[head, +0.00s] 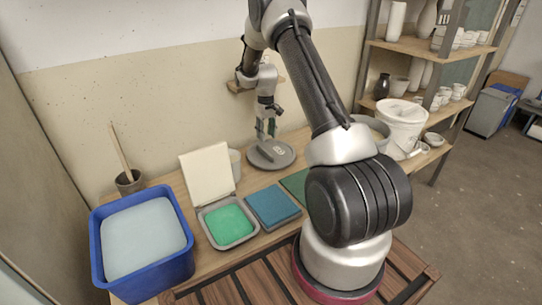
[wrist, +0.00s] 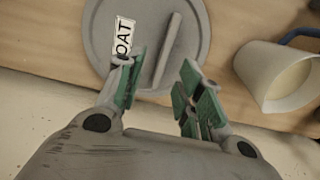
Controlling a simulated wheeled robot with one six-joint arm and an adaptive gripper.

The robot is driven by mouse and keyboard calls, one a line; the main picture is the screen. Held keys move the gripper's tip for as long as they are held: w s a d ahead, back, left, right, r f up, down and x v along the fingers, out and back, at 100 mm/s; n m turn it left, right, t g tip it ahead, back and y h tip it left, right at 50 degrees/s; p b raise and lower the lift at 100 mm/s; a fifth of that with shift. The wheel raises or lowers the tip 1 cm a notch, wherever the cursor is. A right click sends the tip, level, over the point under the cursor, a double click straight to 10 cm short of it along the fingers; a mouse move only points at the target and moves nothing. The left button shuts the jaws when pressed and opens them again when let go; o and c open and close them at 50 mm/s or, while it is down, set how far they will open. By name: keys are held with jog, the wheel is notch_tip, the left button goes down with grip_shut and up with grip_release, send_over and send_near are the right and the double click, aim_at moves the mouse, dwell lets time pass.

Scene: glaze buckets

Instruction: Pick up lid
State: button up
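A round grey lid (head: 283,159) lies on the wooden table near the wall. In the wrist view the lid (wrist: 199,38) has a raised bar handle (wrist: 168,48) across it and a white label reading "OAT" (wrist: 124,36). My gripper (head: 268,137) is above the lid in the head view. In the wrist view its two green-padded fingers (wrist: 163,82) are spread apart, with the near end of the bar handle showing between them. They do not appear to touch the handle. I cannot tell the exact height over the lid.
A cream jug (wrist: 274,76) stands right of the lid in the wrist view. A blue tub (head: 165,281), a green-filled tray (head: 229,224), a blue pad (head: 272,206) and an upright cream board (head: 207,174) are on the table. A white bucket (head: 400,126) stands to the right.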

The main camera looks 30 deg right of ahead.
aim_at(265, 150)
jog(key=shift+a+f, duration=0.2)
jog(key=shift+f, duration=1.8)
jog(key=shift+a+f, duration=0.2)
jog(key=shift+f, duration=1.75)
jog(key=shift+f, duration=0.25)
grip_shut()
